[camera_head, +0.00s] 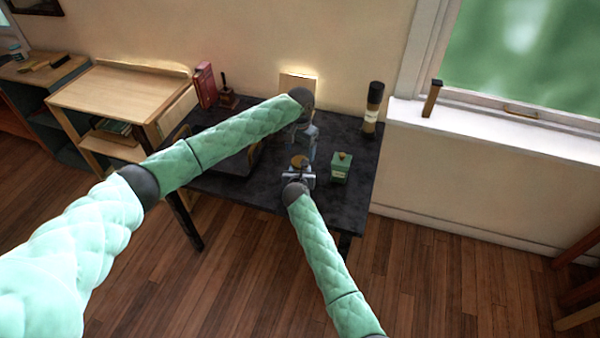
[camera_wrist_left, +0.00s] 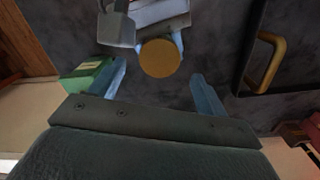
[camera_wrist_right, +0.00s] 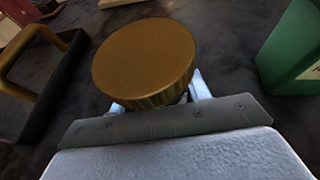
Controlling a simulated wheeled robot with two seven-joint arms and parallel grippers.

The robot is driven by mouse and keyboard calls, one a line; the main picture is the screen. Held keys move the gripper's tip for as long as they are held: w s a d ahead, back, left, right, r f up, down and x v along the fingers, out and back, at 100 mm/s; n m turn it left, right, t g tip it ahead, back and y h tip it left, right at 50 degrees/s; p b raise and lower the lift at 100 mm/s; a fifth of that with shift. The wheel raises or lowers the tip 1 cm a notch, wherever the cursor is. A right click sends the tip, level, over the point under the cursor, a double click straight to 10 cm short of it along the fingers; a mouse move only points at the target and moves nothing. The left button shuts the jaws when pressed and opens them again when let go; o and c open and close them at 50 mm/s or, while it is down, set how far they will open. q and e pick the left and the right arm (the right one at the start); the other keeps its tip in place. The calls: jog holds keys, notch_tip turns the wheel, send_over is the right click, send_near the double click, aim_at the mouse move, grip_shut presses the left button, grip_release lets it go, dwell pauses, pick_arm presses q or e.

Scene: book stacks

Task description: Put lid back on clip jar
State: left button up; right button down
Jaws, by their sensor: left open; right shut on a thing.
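A round gold lid (camera_head: 299,160) with a ribbed side fills the middle of the right wrist view (camera_wrist_right: 146,58). It also shows top-on in the left wrist view (camera_wrist_left: 161,58). My right gripper (camera_head: 300,176) is shut, its fingers running under the lid; they appear to grip the clip jar, whose body is hidden beneath the lid. I cannot tell whether the lid is seated. My left gripper (camera_head: 311,142) is open and empty, pointing down over the table just behind the lid, its fingers (camera_wrist_left: 160,92) apart and not touching it.
A green box (camera_head: 340,168) stands right of the lid on the dark table (camera_head: 345,205). A black tray (camera_head: 238,163) with a wooden handle (camera_wrist_left: 266,62) lies to the left. A dark bottle (camera_head: 373,108) stands at the back right, a red book (camera_head: 205,86) at the back left.

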aim_at(300, 161)
pick_arm(q)
jog(key=shift+c, duration=0.5)
jog(key=shift+d+r, duration=0.15)
jog(key=shift+r, duration=0.1)
jog(key=shift+d+r+n, duration=0.25)
jog(key=shift+r+n, duration=0.45)
jog(key=shift+n, duration=0.1)
jog(key=shift+a+r+n, duration=0.2)
jog(key=shift+r+n, duration=0.35)
jog(key=shift+n, duration=0.05)
jog(key=shift+a+r+n, duration=0.25)
jog(key=shift+n, duration=0.05)
jog(key=shift+f, duration=4)
